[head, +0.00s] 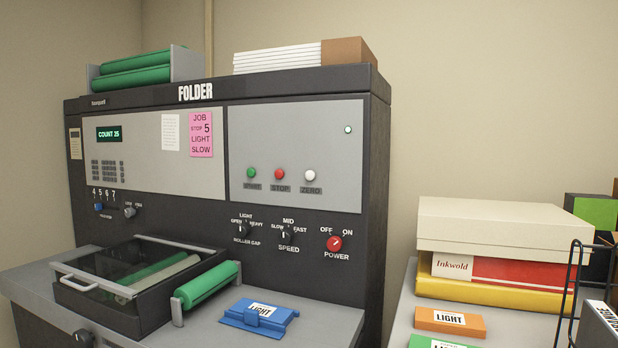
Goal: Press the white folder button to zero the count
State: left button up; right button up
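The folder (378,200) is a large dark machine with grey panels and the word FOLDER on its top front. The white button (310,175) sits at the right of a row of three on the right grey panel, above a label that appears to read ZERO. A red button (279,174) marked STOP and a green button (251,173) are to its left. Neither of my grippers is in the head view, and nothing covers the white button.
A red power knob (335,243) and several dark knobs lie below the buttons. A clear-lidded tray (125,285), a green roller (206,286) and a blue LIGHT block (258,315) occupy the front ledge. Boxes (500,225) and a black wire rack (572,290) stand at right.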

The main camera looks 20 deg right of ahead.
grip_shut()
dwell(1.4)
pick_arm(q)
jog(key=c, duration=0.5)
pick_arm(e)
jog(key=shift+a, duration=0.1)
